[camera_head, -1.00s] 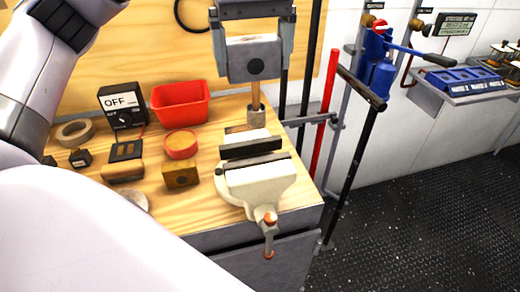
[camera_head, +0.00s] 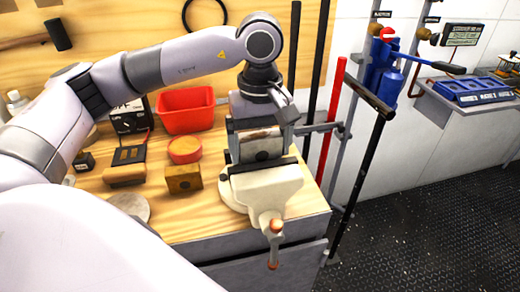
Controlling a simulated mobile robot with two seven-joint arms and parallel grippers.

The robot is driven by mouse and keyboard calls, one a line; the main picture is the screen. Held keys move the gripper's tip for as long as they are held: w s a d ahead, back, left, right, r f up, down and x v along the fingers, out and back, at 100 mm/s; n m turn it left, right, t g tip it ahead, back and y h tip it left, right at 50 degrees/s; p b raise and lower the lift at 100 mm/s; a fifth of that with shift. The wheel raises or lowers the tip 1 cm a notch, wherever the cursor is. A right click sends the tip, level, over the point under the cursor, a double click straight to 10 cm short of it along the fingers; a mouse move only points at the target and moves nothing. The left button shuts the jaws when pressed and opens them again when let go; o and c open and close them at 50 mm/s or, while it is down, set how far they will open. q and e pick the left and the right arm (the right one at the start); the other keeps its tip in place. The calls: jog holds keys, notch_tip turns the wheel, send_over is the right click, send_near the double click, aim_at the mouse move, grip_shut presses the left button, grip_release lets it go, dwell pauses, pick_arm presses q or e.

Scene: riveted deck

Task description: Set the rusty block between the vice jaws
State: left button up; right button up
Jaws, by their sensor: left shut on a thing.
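My left gripper (camera_head: 259,148) points down over the vice and is shut on the rusty block (camera_head: 260,143), a grey block with rusty patches and a dark round spot. The vice (camera_head: 264,190) is cream-coloured with dark jaw plates and stands at the bench's front right. The block is upright, just behind and above the front jaw plate; its lower edge meets that plate in the picture. The rear jaw is hidden behind the block and gripper, so I cannot tell how deep the block sits. My right gripper is not in view.
A brown block (camera_head: 183,179), a red round tin (camera_head: 184,150) and a red bin (camera_head: 186,111) stand left of the vice on the wooden bench. A black meter (camera_head: 128,118) is partly behind my arm. Upright bars, one red (camera_head: 331,120), stand right of the bench.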

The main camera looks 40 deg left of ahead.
aim_at(260, 136)
pick_arm(q)
jog(key=shift+f, duration=0.75)
jog(key=shift+f, duration=0.2)
jog(key=o, duration=1.2)
jog(key=shift+o, duration=0.2)
jog(key=shift+r, duration=0.1)
jog(key=shift+r, duration=0.2)
notch_tip(260, 136, up, 12)
jog(key=shift+f, duration=0.1)
